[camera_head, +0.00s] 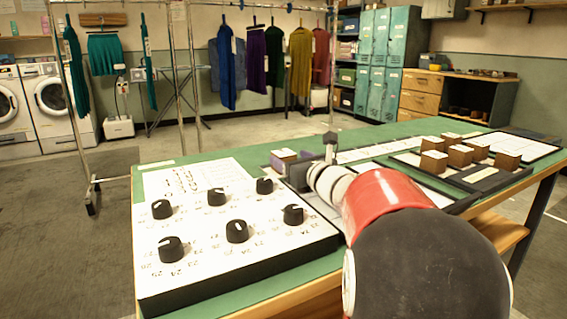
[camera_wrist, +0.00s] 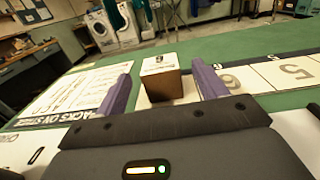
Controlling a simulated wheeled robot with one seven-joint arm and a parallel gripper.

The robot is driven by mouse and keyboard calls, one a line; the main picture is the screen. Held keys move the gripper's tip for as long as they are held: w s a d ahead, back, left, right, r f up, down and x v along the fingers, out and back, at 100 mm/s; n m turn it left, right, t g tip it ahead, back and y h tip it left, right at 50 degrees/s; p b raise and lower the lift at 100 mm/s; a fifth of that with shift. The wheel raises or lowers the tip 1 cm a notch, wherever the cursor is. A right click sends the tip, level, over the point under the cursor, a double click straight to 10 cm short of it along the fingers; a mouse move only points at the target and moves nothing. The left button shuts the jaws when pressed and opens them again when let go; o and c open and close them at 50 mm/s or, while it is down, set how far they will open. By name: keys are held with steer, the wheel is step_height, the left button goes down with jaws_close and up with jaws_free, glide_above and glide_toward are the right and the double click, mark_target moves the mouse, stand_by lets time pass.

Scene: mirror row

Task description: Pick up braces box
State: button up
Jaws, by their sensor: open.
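My gripper (camera_wrist: 163,76) is open, with one purple finger on each side of the box and gaps showing. In the head view my gripper (camera_head: 300,160) is low over the table, and my arm and wrist hide much of that area. A box top (camera_head: 284,154) shows partly beside a purple finger there.
A white board with several black knobs (camera_head: 237,231) lies left of my arm. Several brown boxes (camera_head: 460,155) stand on a dark tray at the right. Numbered white cards (camera_wrist: 285,72) line the table.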

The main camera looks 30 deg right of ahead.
mark_target(280, 151)
steer(key=w, duration=0.4)
steer(key=w+p, duration=0.1)
steer(key=w, duration=0.1)
steer(key=shift+w+a, duration=0.15)
steer(key=shift+a, duration=0.1)
steer(key=shift+c, duration=0.4)
steer(key=c, duration=1)
steer(key=shift+r, duration=0.1)
